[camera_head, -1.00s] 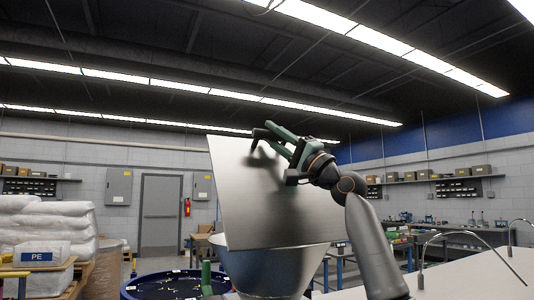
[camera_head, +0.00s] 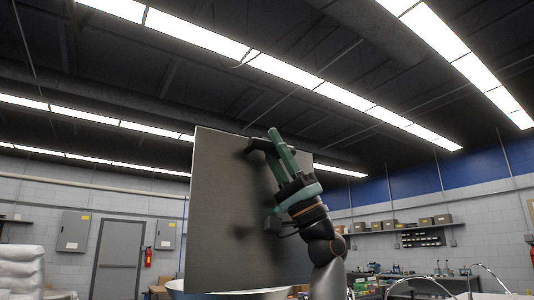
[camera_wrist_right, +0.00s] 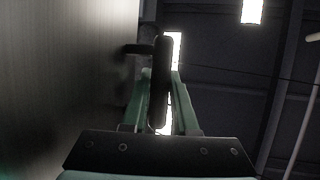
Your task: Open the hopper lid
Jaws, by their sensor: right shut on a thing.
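The hopper lid (camera_head: 222,210) is a flat grey metal plate, standing nearly upright above the hopper (camera_head: 230,295) in the head view. Only the hopper's pale rim shows, at the bottom edge. My right gripper (camera_head: 266,142), with green fingers, is at the upper right part of the lid's face. It is shut on the lid's black bar handle. In the right wrist view the handle (camera_wrist_right: 162,85) runs between the green fingers, with the lid's face (camera_wrist_right: 60,80) on the left. My left gripper is not in view.
A grey door (camera_head: 118,258), electrical cabinets and a red fire extinguisher (camera_head: 148,257) are at the back wall. White sacks (camera_head: 20,266) are stacked at lower left. A shelf with boxes (camera_head: 408,226) hangs at right. The space above the lid is clear.

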